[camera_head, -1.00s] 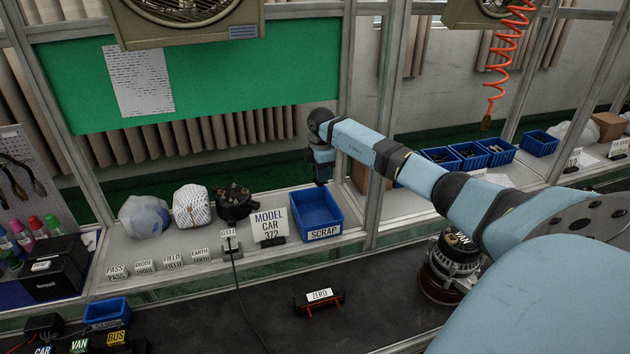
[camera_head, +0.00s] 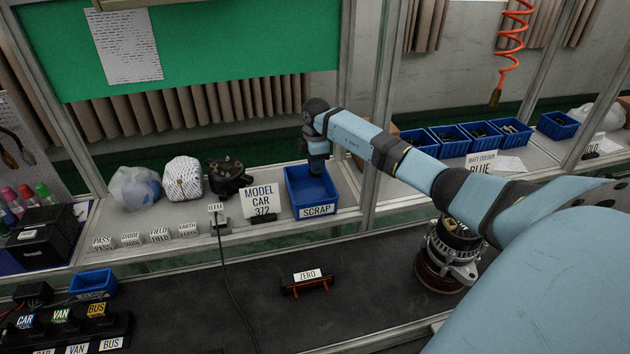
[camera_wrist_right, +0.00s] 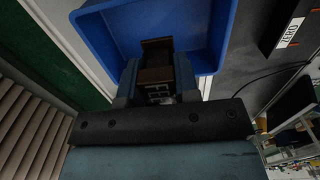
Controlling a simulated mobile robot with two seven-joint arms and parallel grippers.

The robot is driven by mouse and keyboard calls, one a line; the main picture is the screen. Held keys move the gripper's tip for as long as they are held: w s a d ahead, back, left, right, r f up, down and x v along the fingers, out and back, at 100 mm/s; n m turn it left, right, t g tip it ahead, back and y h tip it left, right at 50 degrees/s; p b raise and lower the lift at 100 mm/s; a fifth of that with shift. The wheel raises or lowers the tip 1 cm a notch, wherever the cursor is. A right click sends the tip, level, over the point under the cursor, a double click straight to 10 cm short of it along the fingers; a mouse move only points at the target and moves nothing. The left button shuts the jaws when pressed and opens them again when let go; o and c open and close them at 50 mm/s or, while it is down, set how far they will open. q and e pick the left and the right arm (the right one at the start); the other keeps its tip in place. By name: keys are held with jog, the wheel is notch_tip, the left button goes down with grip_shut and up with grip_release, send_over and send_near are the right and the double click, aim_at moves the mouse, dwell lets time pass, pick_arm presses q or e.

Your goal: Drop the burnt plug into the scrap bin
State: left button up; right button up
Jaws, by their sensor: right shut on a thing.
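The scrap bin (camera_head: 312,194) is an open blue tray with a SCRAP label on its front, standing on the shelf. My right gripper (camera_head: 317,165) points down over the bin's back part. In the right wrist view, my right gripper (camera_wrist_right: 157,62) shows over the blue bin (camera_wrist_right: 205,30) and is shut on a small dark block with a gridded face, the burnt plug (camera_wrist_right: 158,92). The plug is mostly hidden by the fingers, and the head view does not show it. My left gripper is out of view.
A MODEL CAR 372 sign (camera_head: 259,201) stands left of the bin, with a dark round part (camera_head: 229,177) and wrapped bundles beyond it. A shelf post (camera_head: 383,110) rises to the right. Below are a ZERO stand (camera_head: 307,281) and an alternator (camera_head: 447,258) on the dark bench.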

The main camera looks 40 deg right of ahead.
jog(key=shift+a, duration=0.1)
jog(key=o, duration=1)
